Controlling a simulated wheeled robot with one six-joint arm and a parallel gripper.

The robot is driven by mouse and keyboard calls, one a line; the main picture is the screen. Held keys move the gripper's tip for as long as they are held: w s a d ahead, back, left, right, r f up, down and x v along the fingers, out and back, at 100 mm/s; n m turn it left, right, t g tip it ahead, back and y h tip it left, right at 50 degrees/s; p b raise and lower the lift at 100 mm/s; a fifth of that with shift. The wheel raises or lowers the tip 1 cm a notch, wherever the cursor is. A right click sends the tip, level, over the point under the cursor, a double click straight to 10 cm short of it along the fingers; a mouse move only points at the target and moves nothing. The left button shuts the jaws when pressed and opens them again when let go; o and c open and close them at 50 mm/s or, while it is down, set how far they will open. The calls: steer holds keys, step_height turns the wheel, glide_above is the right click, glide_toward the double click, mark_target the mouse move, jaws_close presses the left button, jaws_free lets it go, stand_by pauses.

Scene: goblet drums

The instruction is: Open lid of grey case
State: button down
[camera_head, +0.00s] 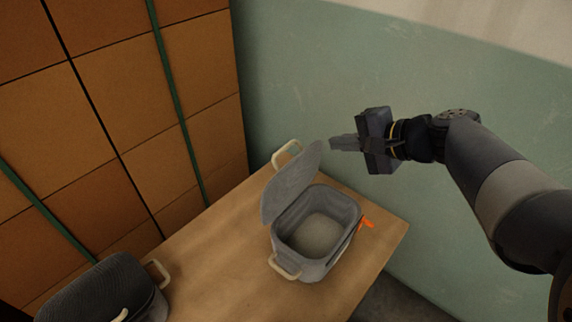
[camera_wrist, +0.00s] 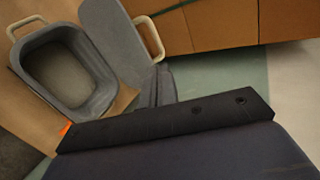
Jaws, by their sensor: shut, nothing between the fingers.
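The grey case (camera_head: 322,262) stands on the wooden table, with cream handles at its ends and an orange tag (camera_head: 366,222) at its right side. Its lid (camera_head: 291,184) is raised, tilted up on the far left side, so the empty-looking inside shows. In the wrist view the open case (camera_wrist: 66,73) is at the upper left, with the lid (camera_wrist: 114,37) beside it. My gripper (camera_head: 334,143) is shut and empty, above and behind the case. Its fingertips are close to the lid's upper edge; I cannot tell if they touch. The closed fingers also show in the wrist view (camera_wrist: 158,84).
A dark ribbed case (camera_head: 100,288) with cream handles sits at the table's (camera_head: 205,250) lower left. An orange-brown panelled wall (camera_head: 130,95) with green strips rises at the left. A green wall (camera_head: 310,70) stands behind the table. The table's right corner is clear.

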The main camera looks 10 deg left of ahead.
steer(key=n, duration=0.1)
steer(key=b, duration=0.1)
glide_toward(284, 148)
steer(key=x, duration=0.6)
steer(key=shift+w+a+f, duration=0.15)
steer(key=shift+a+f, duration=0.05)
steer(key=shift+f, duration=0.1)
steer(key=shift+r, duration=0.1)
